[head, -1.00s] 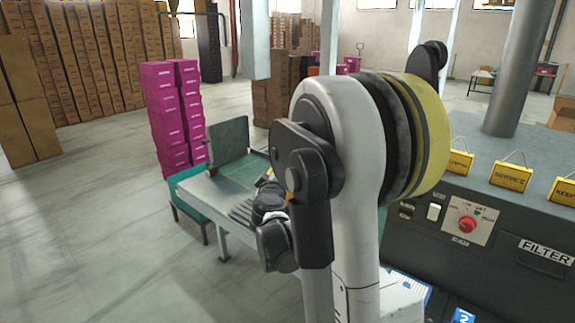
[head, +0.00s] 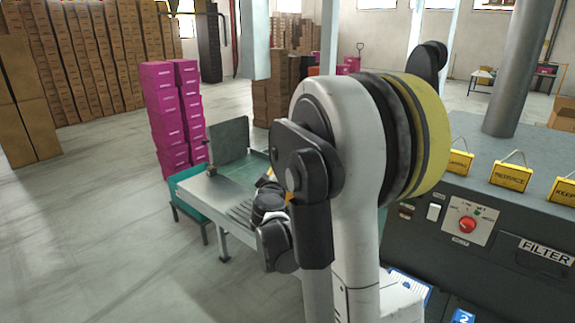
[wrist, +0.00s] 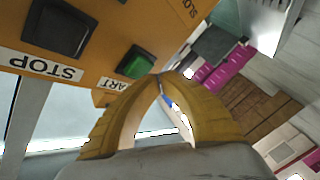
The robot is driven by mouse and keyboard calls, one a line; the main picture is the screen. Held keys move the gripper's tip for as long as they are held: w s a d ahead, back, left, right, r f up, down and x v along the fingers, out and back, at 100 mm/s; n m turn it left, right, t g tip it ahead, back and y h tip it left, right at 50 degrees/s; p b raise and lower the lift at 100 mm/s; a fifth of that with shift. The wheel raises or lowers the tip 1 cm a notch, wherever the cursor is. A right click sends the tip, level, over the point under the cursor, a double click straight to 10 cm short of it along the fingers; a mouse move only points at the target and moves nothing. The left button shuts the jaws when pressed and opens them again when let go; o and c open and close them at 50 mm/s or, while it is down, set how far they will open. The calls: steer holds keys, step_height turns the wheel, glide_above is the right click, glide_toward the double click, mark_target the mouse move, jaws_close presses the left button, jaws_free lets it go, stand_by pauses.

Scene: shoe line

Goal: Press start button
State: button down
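In the wrist view, a green button (wrist: 135,63) sits on an orange panel (wrist: 105,27). A white label partly hidden by a finger shows the letters "ART" below it. A black button (wrist: 60,26) with a "STOP" label (wrist: 40,66) is to its left. My gripper (wrist: 159,78) has yellow fingers whose tips meet, with nothing seen between them. The tips are right beside the green button, just below and to its right in the picture. I cannot tell whether they touch it. In the head view, the green button and my fingers are hidden behind my arm.
In the head view, a metal worktable (head: 213,193) stands beyond my arm, with pink boxes (head: 168,115) stacked behind it. A dark machine (head: 480,240) with a red knob (head: 467,225) is at the right. Open floor (head: 85,230) lies at the left.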

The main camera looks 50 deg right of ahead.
steer(key=shift+d, duration=0.15)
steer(key=shift+d, duration=0.3)
